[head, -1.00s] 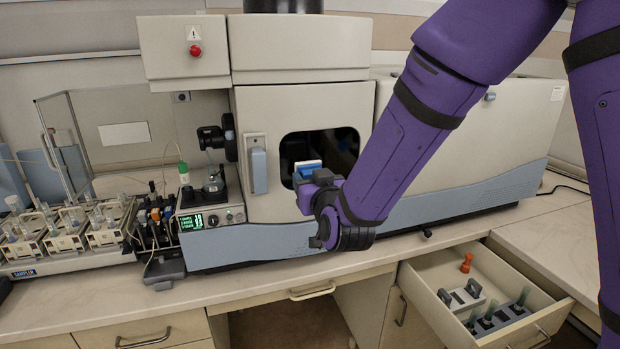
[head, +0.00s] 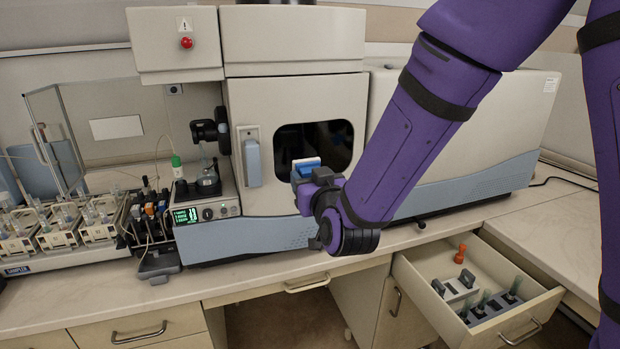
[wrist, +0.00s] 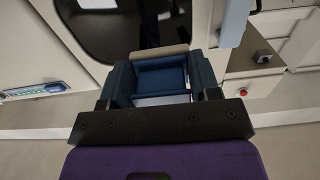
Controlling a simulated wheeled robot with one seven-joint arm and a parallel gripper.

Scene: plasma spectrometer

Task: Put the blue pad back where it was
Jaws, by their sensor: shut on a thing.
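The blue pad (head: 307,162) is a small block, with a blue and a pale layer showing in the head view. It is between the fingers of my gripper (head: 305,174), which is shut on it. In the wrist view the pad (wrist: 161,78) shows as a dark blue square with a beige edge beyond it, between the two blue fingers (wrist: 160,88). My gripper is in front of the spectrometer door, near the lower edge of its dark window (head: 335,140). The pad appears clear of the door, and the fingers hide part of it.
The spectrometer door has a pale blue handle (head: 253,164) left of the window. An open drawer (head: 410,282) at lower right holds an orange piece (head: 460,254), a grey-white holder (head: 456,290) and a rack with vials (head: 492,306). A sampler (head: 50,240) stands left. The front counter strip (head: 250,280) is clear.

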